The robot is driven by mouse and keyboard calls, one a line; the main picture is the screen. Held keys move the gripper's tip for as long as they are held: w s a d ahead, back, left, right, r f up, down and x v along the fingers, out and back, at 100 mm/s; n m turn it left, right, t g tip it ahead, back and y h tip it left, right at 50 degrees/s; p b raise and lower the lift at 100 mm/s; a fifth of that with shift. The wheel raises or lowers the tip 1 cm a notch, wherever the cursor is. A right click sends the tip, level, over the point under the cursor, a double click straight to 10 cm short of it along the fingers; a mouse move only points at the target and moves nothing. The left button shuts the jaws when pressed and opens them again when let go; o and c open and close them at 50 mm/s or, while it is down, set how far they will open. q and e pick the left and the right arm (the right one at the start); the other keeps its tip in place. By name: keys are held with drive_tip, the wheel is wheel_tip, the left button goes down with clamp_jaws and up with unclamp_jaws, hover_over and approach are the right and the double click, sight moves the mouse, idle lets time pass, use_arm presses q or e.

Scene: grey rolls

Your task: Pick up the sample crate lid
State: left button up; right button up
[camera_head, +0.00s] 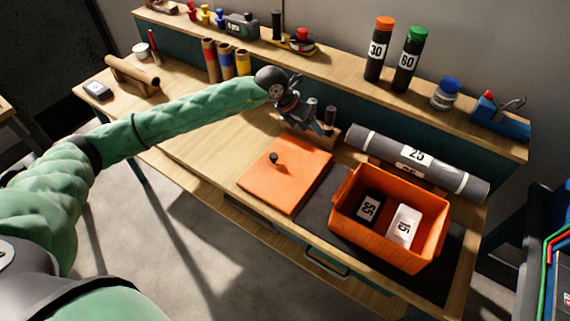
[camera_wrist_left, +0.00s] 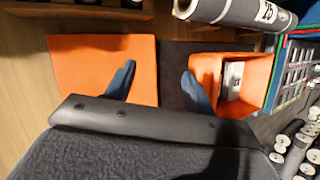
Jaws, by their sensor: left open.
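The crate lid (camera_head: 290,180) is a flat orange panel with a dark round knob (camera_head: 273,158). It lies on the bench to the left of the open orange crate (camera_head: 375,248). The lid also shows in the left wrist view (camera_wrist_left: 85,65), with the crate (camera_wrist_left: 248,66) to its right. My left gripper (camera_head: 325,125) appears beyond the lid's far edge in the head view, empty and apart from the lid. In the left wrist view its blue fingers (camera_wrist_left: 160,82) are spread wide, one over the lid's right part. The knob cannot be made out there. My right gripper is not in view.
The crate holds a black block (camera_head: 367,207) and a white block (camera_head: 404,226). A dark mat (camera_head: 318,205) lies under the crate. A grey roll (camera_head: 450,178) lies behind it. Bottles (camera_head: 379,50) and other items stand on the raised shelf. Bench left of the lid is clear.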

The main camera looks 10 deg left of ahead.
use_arm(q)
drive_tip(key=a+f+y, duration=0.3)
drive_tip(key=a, duration=0.2)
drive_tip(key=n+g+y, duration=0.2)
drive_tip(key=y, duration=0.1)
hover_over(274, 155)
drive_tip(key=shift+f, duration=0.1)
drive_tip(key=shift+f+p, duration=0.8)
drive_tip(key=shift+f, duration=0.6)
wheel_tip(274, 155, down, 4)
drive_tip(key=p, duration=0.3)
drive_tip(key=shift+r, duration=0.1)
drive_tip(key=shift+f, duration=0.6)
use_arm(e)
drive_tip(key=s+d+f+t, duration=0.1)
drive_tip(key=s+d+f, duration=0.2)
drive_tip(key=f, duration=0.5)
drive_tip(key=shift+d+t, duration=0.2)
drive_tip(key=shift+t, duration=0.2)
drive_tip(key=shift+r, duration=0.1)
use_arm(q)
drive_tip(key=c, duration=1)
clamp_jaws()
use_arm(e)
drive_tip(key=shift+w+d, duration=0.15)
